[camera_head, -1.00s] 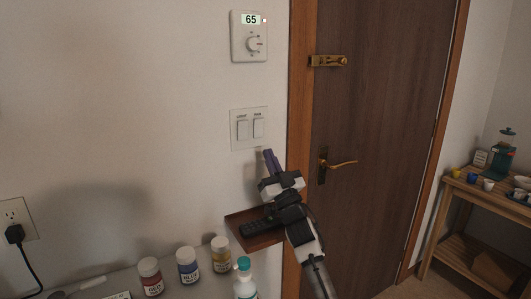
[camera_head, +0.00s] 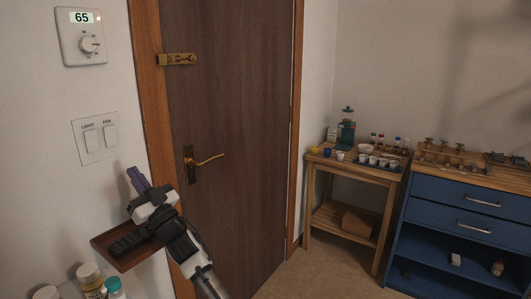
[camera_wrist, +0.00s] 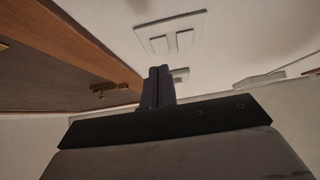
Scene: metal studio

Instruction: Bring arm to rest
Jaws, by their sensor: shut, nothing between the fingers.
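My gripper (camera_head: 138,180) is raised in front of the wall, just below and right of the light and fan switch plate (camera_head: 95,138) in the head view. Its purple fingers are together and empty. In the wrist view the closed fingers (camera_wrist: 158,87) point towards the switch plate (camera_wrist: 171,35), with a gap that I cannot measure. My arm reaches up from the bottom of the head view, partly in front of a small brown wall shelf (camera_head: 108,250) with a dark remote (camera_head: 128,241) on it.
A brown door (camera_head: 235,120) with a brass handle (camera_head: 205,161) and latch (camera_head: 177,59) is shut. A thermostat (camera_head: 82,36) reads 65. Paint jars (camera_head: 91,277) stand at lower left. A wooden cart (camera_head: 312,170) with cups and a blue cabinet (camera_head: 460,205) stand at right. Floor before the door is clear.

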